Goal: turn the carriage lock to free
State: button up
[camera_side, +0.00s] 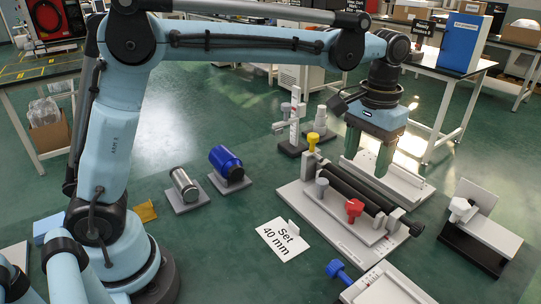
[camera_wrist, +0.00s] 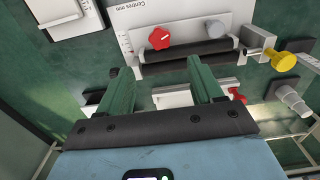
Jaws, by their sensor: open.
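The fixture (camera_side: 325,218) is a pale plate with a long black roller, labelled "Centres mm" in the wrist view. A red lobed knob (camera_side: 354,209) stands on its front part; it also shows in the wrist view (camera_wrist: 160,38). A yellow knob (camera_side: 312,141) is at the fixture's far left end and at the right in the wrist view (camera_wrist: 285,61). No readable label shows which knob is the carriage lock. My gripper (camera_side: 368,148) points down behind the roller, its green fingers apart and empty; in the wrist view (camera_wrist: 166,79) the red knob lies beyond the fingertips.
A "Set 40 mm" card (camera_side: 281,241) lies left of the fixture. A blue cylinder (camera_side: 225,160) and a metal cylinder (camera_side: 184,184) rest on stands farther left. A grey device on a black base (camera_side: 475,248) stands at right. A blue-knobbed plate (camera_side: 385,288) is in front.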

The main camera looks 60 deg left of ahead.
aim_at(355, 204)
notch_tip(355, 204, down, 11)
jog(key=shift+f, duration=0.2)
dwell(0.3)
jog(key=c, duration=1.1)
jog(key=shift+o, duration=0.2)
jog(key=shift+n, duration=0.8)
jog(key=o, duration=1.1)
jog(key=shift+c, duration=0.2)
jog(key=shift+r, duration=0.1)
notch_tip(355, 204, up, 12)
